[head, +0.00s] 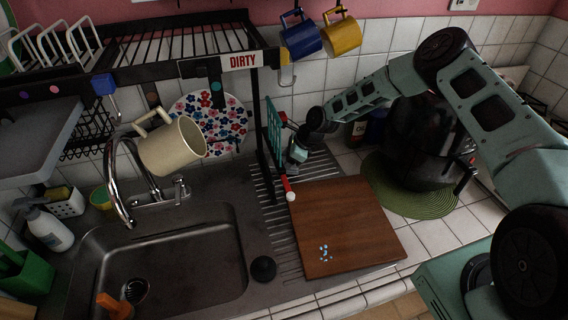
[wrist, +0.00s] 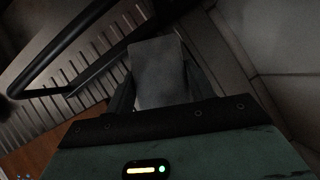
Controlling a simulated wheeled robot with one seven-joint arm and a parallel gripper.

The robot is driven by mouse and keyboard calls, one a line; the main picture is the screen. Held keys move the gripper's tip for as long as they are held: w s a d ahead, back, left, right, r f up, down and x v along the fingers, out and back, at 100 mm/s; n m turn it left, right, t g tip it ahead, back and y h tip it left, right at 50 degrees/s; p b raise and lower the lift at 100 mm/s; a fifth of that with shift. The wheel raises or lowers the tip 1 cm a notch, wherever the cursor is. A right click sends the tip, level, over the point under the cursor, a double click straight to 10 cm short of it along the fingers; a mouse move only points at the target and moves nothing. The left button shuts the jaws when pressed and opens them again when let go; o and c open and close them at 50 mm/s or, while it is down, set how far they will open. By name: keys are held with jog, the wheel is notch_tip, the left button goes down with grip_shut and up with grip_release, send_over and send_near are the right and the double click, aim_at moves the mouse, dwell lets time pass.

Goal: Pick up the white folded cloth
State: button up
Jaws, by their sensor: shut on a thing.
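The white folded cloth (wrist: 158,72) looks like a pale grey flat-sided block in the dim wrist view. It sits between the two fingers of my gripper (wrist: 155,92), which is shut on it. In the head view my gripper (head: 298,150) is low behind the cutting board, beside the dish rack's black post. The cloth is hard to make out there, since the gripper is small and partly hidden by rack parts.
A wooden cutting board (head: 345,225) lies right of the steel sink (head: 165,265). A dark pot (head: 425,145) stands on a green round mat (head: 400,197). A ribbed drainboard lies below my gripper.

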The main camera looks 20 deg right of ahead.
aim_at(284, 161)
jog(key=shift+s+b, duration=0.1)
jog(key=shift+b, duration=0.2)
jog(key=shift+s+r, duration=0.1)
jog(key=shift+r, duration=0.15)
notch_tip(284, 161, up, 6)
jog(key=b, duration=0.3)
jog(key=shift+b, duration=0.3)
jog(key=s+b, duration=0.5)
jog(key=s, duration=1.4)
jog(key=shift+s+r+b, duration=0.15)
jog(key=shift+s+b, duration=0.15)
jog(key=shift+b, duration=0.1)
